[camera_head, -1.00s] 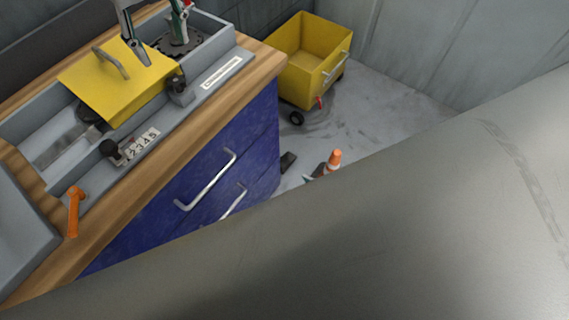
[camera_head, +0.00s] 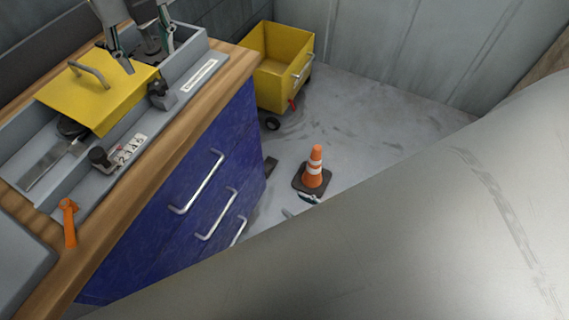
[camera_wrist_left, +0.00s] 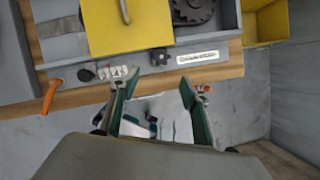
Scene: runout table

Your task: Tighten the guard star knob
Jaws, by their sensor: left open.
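The yellow guard (camera_head: 95,95) with its grey handle sits over the grey channel of the runout table. A black star knob (camera_head: 159,94) is on the channel's front side, just right of the guard; it also shows in the left wrist view (camera_wrist_left: 160,57). My left gripper (camera_head: 146,58) hangs above the guard's right end with its fingers apart and empty. In the left wrist view my left gripper (camera_wrist_left: 158,77) has the star knob just beyond its fingertips, between their lines, apart from them. My right gripper is not in view.
A second black knob (camera_head: 99,158) stands beside a number counter (camera_head: 130,150). An orange lever (camera_head: 69,222) is at the table's near left. A yellow cart (camera_head: 280,60) and an orange cone (camera_head: 314,168) stand on the floor beyond the blue drawers (camera_head: 190,185).

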